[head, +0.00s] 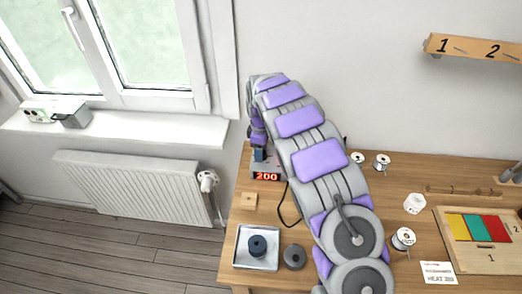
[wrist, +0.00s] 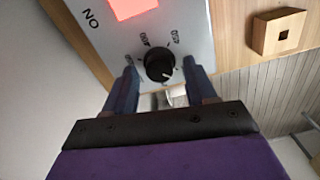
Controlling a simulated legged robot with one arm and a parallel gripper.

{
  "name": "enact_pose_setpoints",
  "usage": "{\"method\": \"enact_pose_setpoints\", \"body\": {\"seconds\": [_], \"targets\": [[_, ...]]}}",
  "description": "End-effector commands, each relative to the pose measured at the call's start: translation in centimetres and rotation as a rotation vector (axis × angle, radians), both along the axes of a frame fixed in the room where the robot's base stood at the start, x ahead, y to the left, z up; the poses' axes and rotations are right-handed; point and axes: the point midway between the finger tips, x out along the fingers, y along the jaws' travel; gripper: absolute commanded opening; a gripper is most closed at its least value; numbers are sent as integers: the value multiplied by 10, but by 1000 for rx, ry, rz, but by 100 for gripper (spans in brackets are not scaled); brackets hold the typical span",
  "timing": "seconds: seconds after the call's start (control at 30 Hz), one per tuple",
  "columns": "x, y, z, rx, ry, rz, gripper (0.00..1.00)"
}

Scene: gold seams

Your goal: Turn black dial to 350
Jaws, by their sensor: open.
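In the wrist view the black dial (wrist: 159,66) sits on the light grey face of a control box (wrist: 190,35). It has a pale pointer line and printed marks around it, too blurred to read surely. My gripper (wrist: 160,75) is open, with one blue finger on each side of the dial; I cannot tell whether either finger touches it. In the head view the box's red display (head: 267,176) reads 200. The gripper's blue end (head: 259,155) shows just above the display, and the dial is hidden there by my arm.
A small wooden block with a square hole (head: 249,199) lies in front of the box. A metal tray (head: 243,262) holding a dark blue round part (head: 258,246) and a dark grey disc (head: 294,257) are nearer. A black cable (head: 288,214) runs beside my arm. Solder spools (head: 382,161) stand right.

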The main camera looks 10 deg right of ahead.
Motion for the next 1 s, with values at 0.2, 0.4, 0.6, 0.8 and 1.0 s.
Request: {"method": "enact_pose_setpoints", "body": {"seconds": [0.2,0.4,0.6,0.8,1.0], "targets": [[0,0,0,0,0,0,50],[0,0,0,0,0,0,31],[0,0,0,0,0,0,12],[1,0,0,1,-1,-1,0],[1,0,2,1,-1,-29,0]]}}
